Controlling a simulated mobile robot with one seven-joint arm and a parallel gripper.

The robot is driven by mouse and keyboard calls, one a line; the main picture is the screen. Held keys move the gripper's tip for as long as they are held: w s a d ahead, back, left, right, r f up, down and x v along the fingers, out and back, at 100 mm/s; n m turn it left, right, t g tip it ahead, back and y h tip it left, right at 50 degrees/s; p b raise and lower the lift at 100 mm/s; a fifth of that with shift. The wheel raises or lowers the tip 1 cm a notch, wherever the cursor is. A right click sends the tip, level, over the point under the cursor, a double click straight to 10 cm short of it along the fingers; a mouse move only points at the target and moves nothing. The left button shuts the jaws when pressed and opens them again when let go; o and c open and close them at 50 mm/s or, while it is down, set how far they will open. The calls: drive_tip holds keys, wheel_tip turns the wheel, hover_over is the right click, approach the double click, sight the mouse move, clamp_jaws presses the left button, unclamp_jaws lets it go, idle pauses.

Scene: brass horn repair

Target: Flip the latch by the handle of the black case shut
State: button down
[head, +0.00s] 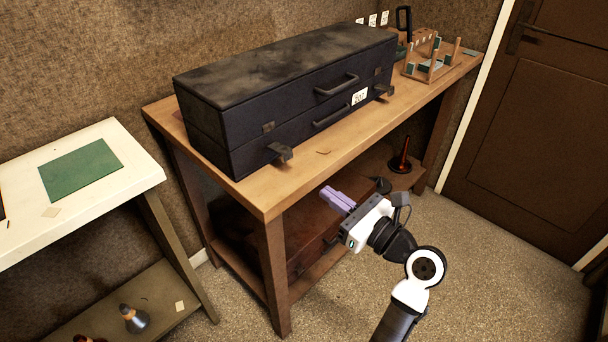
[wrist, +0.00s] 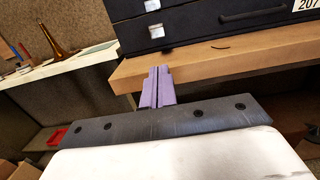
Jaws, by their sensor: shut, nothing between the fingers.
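The black case (head: 215,125) lies closed on a wooden bench. A latch (head: 280,152) juts out from the lower front left of the handles, below a small catch plate (head: 268,127). A second latch (head: 384,90) juts out at the right end. In the wrist view the case (wrist: 200,25) fills the top, with small metal fittings at its left. My gripper (head: 337,198) has purple fingers, shut and empty, in front of and below the bench top, apart from the case.
The wooden bench (head: 262,199) has a front edge between my gripper and the case, and a lower shelf holding a brown case. A wooden rack (head: 433,68) stands at its right end. A white table (head: 130,165) with a green mat is at left. The floor at right is clear.

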sight(298, 181)
drive_tip(key=p+x, duration=0.1)
drive_tip(key=x, duration=0.9)
drive_tip(key=shift+p, duration=0.3)
drive_tip(key=shift+r+p, duration=0.25)
drive_tip(key=shift+p, duration=0.2)
